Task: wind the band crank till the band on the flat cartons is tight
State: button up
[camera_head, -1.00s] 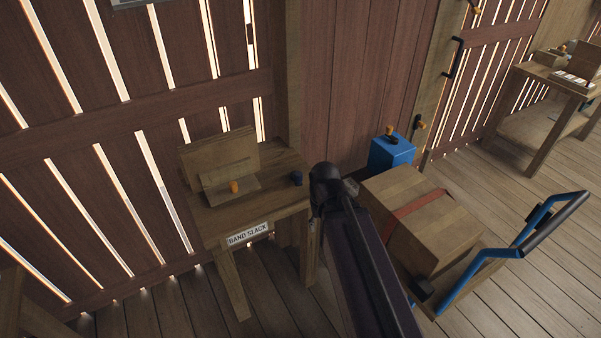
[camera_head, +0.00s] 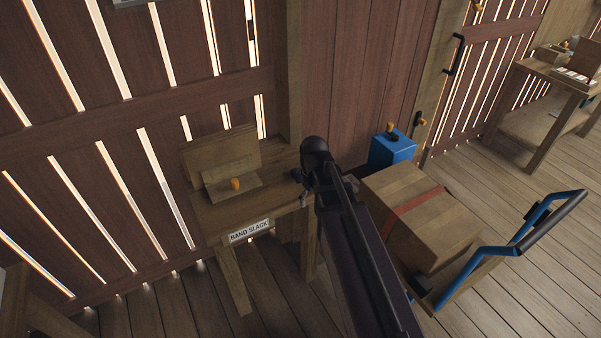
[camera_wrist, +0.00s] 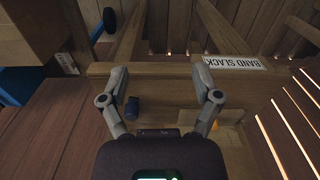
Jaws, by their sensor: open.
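A small wooden table (camera_head: 272,207) bears a sign reading BAND SLACK (camera_head: 249,231), which also shows upside down in the wrist view (camera_wrist: 232,63). Thin flat boards or cartons (camera_head: 222,152) lean at the table's back, with an orange knob (camera_head: 235,184) before them. I cannot tell whether this knob is the band crank's handle. My gripper (camera_head: 302,178) is over the table's right end, right of the knob. In the wrist view my gripper (camera_wrist: 162,76) is open, its fingers wide apart. A small dark blue piece (camera_wrist: 132,108) shows between them, nearer the left finger. No band is discernible on the boards.
Right of the table, a cart with a blue handle (camera_head: 526,238) carries a large carton (camera_head: 440,225) with a red band (camera_head: 411,203). A blue box (camera_head: 391,150) with an orange-and-black top stands behind it. A slatted wall closes the back.

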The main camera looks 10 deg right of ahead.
aim_at(299, 171)
jog(key=w+r+n+p, duration=0.1)
jog(key=w+n, duration=0.4)
jog(key=w, duration=0.5)
jog(key=w+r+n+p, duration=0.2)
jog(key=w+n, duration=0.4)
jog(key=w, duration=0.5)
jog(key=shift+r, duration=0.5)
jog(key=shift+f, duration=0.2)
notch_tip(299, 171, down, 14)
jog(key=b, duration=1.3)
jog(key=shift+r, duration=0.25)
grip_shut()
